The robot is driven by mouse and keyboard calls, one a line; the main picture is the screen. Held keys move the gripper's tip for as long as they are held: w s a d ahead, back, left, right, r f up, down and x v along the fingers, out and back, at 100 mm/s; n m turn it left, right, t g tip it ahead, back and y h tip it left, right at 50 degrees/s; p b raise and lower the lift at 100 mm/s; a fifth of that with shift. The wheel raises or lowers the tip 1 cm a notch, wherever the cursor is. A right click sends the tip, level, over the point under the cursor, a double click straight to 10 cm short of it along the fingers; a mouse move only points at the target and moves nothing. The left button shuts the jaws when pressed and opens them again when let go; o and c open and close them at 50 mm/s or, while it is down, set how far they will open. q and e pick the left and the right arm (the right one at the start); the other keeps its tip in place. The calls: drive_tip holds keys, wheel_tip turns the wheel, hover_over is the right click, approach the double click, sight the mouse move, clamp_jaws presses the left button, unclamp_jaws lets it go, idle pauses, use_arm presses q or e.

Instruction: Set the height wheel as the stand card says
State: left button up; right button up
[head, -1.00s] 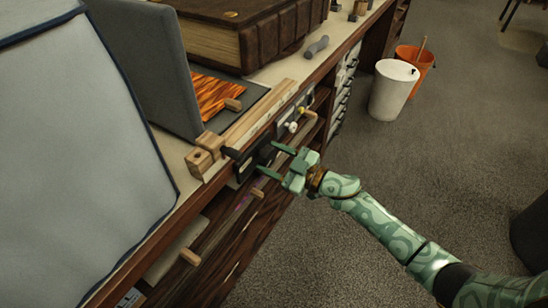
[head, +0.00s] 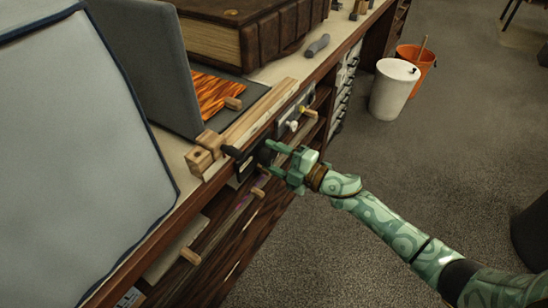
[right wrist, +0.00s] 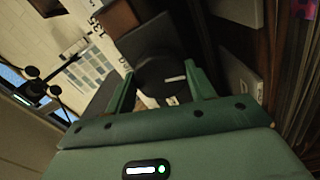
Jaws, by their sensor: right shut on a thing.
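The height wheel, a dark round knob (head: 264,156), sits on the front edge of the bench, beside a black plate (head: 246,170). My right gripper (head: 271,159) is shut on it from the right. In the right wrist view the wheel (right wrist: 158,73) is between the two green fingers (right wrist: 161,92) and shows a short white mark on its face. I cannot pick out the stand card for certain. My left gripper is not in view.
A white bin (head: 393,90) stands on the floor.

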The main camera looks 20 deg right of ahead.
drive_tip(key=n, duration=0.4)
drive_tip(key=shift+f+b, duration=0.15)
drive_tip(key=shift+b, duration=0.25)
drive_tip(key=shift+n, duration=0.5)
drive_tip(key=o, duration=1)
drive_tip(key=shift+s+d, duration=0.1)
drive_tip(key=shift+s, duration=0.05)
